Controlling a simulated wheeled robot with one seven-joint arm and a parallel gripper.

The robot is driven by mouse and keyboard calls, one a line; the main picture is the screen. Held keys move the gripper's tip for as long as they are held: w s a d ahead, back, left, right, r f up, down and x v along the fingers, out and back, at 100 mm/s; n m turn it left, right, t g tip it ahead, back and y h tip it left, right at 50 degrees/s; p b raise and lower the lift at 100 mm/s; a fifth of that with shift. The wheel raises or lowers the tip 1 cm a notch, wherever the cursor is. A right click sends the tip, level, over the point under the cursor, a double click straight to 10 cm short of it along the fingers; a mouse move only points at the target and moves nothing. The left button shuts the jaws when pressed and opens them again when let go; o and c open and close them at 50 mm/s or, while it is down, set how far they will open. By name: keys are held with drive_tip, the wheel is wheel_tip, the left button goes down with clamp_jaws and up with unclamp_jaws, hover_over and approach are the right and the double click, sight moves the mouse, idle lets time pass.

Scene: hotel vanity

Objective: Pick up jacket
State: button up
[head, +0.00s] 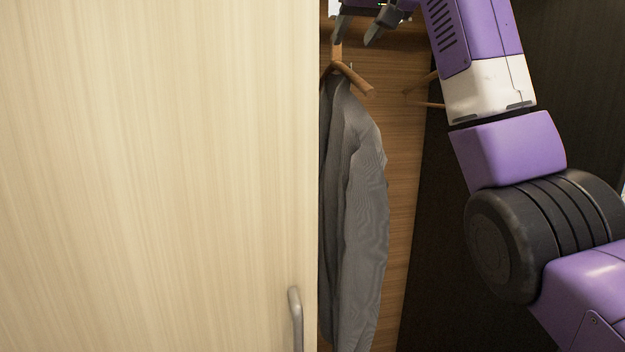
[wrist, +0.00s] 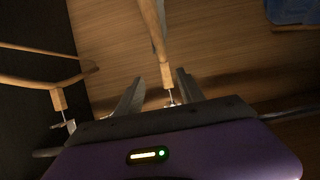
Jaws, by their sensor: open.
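A grey jacket (head: 352,190) hangs on a wooden hanger (head: 352,77) inside the closet, partly hidden by the pale door panel. My gripper (head: 356,42) is above it, at the top of the head view, pointing down with its fingers apart. In the wrist view my open gripper (wrist: 160,77) has the neck of a wooden hanger (wrist: 166,75) and its metal hook between the fingers. The fingers do not visibly clamp it. I cannot make out the jacket in the wrist view.
A pale wooden door (head: 160,180) with a metal handle (head: 296,315) fills the left. Another wooden hanger (head: 420,95) hangs to the right; an empty hanger (wrist: 45,82) shows at left in the wrist view. A blue item (wrist: 292,10) is at upper right. A dark panel (head: 450,250) stands right.

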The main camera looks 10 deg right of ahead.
sight(337, 55)
drive_tip(key=shift+w+a+f, duration=0.15)
drive_tip(key=shift+w+a, duration=0.15)
drive_tip(key=shift+w, duration=0.45)
drive_tip(key=p+x, duration=0.3)
drive_tip(key=x, duration=0.3)
drive_tip(key=shift+a, duration=0.15)
drive_tip(key=shift+w+f, duration=0.15)
drive_tip(key=shift+w, duration=0.3)
clamp_jaws()
drive_tip(key=shift+r, duration=0.2)
